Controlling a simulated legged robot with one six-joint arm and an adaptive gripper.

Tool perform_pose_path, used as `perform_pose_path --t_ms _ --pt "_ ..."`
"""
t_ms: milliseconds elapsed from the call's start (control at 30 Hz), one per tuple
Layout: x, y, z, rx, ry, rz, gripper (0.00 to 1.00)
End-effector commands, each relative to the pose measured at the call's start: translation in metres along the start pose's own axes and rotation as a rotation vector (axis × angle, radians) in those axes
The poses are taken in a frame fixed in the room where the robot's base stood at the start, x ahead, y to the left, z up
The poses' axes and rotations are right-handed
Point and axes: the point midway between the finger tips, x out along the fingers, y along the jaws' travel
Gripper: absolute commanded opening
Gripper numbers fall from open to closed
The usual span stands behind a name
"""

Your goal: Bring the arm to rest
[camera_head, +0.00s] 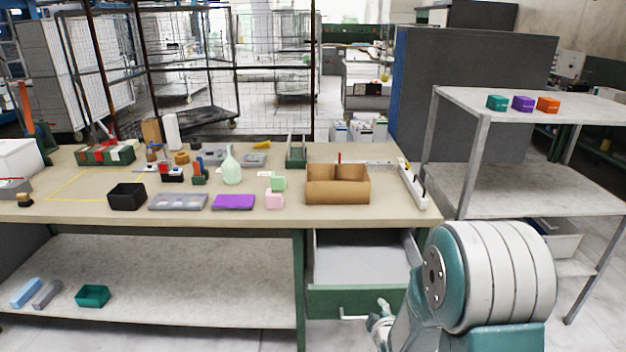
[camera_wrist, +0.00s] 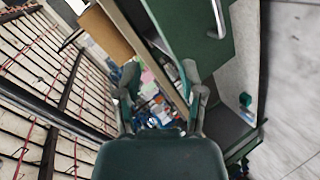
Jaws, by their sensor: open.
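My arm (camera_head: 490,275) is folded at the lower right of the head view, in front of the workbench. Its far end, low beside the drawer, is partly hidden behind the arm's large round joint. In the wrist view my gripper (camera_wrist: 160,75) has its two fingers spread apart, and I see nothing held between them. The green drawer (camera_head: 360,302) under the bench stands pulled out, with a pale, empty-looking inside. A green panel with a handle (camera_wrist: 217,18) shows at the top of the wrist view, apart from the fingers.
The workbench (camera_head: 400,210) carries a cardboard bin (camera_head: 338,190), a black bin (camera_head: 126,197), a purple block (camera_head: 234,202) and several small items. A grey shelf unit (camera_head: 440,92) stands at the right, close to my arm. A teal bin (camera_head: 92,296) lies on the lower shelf.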

Motion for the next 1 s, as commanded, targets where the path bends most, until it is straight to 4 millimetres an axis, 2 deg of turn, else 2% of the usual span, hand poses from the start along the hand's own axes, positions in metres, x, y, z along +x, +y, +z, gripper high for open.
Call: perform_pose_path --t_ms 33,200,367,500,767,1000 --pt "-0.009 0.014 -0.007 0.043 -0.007 -0.012 0.51" --pt "-0.04 0.042 -0.02 0.201 -0.054 -0.086 0.51" --pt "-0.077 0.063 -0.03 0.35 -0.109 -0.148 0.51" --pt "-0.115 0.076 -0.037 0.48 -0.166 -0.198 0.51" --pt "-0.196 0.088 -0.044 0.718 -0.288 -0.274 0.51" --pt "-0.278 0.084 -0.044 0.932 -0.421 -0.324 0.51"
